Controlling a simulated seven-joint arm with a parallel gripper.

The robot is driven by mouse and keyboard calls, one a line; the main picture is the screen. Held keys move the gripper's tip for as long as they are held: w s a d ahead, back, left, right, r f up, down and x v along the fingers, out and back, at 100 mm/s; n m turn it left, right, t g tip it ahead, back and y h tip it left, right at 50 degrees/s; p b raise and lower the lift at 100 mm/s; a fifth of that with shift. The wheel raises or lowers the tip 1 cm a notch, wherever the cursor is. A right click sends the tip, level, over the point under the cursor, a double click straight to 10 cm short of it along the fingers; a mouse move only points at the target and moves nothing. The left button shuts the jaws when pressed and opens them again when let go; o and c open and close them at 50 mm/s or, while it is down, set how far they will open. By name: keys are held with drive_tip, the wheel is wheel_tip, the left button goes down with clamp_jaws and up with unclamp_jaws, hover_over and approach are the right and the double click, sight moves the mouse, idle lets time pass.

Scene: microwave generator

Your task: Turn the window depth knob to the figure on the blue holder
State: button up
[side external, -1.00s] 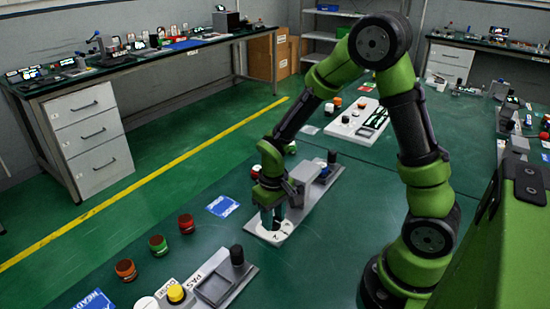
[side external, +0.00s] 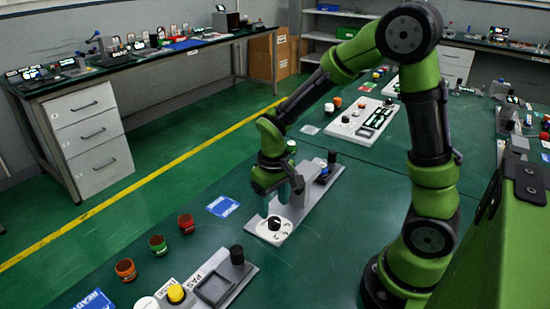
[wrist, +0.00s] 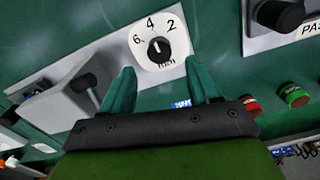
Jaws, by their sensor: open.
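The black window depth knob (side external: 274,224) stands on a white dial plate at the near end of a grey panel. In the wrist view the knob (wrist: 158,52) has the figures 6, 4 and 2 around it, and its white mark points roughly toward the 4. My gripper (side external: 281,196) is open and empty above the knob, apart from it. In the wrist view my gripper's fingers (wrist: 161,78) are spread, with the knob beyond their tips. A blue holder (side external: 222,206) lies left of the panel; its figure is too small to read.
A grey block (side external: 296,188) rises from the panel behind the dial. A red cup (side external: 186,223), a green cup (side external: 158,245) and an orange cup (side external: 125,270) stand to the left. Another panel (side external: 215,286) lies in front. The table right of the dial is clear.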

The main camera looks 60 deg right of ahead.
sight(273, 220)
wheel_tip(273, 220, up, 12)
idle(0.3)
drive_tip(key=s+a+r+m+t+y, duration=0.1)
drive_tip(key=s+a+r+t+y, duration=0.1)
drive_tip(key=s+a+r+t, duration=0.2)
drive_tip(key=s+r+t, duration=0.1)
drive_tip(key=s+t, duration=0.2)
drive_tip(key=s, duration=0.2)
drive_tip(key=shift+s+a+r+m, duration=0.2)
drive_tip(key=shift+s+r+m, duration=0.15)
drive_tip(key=shift+r+m, duration=0.05)
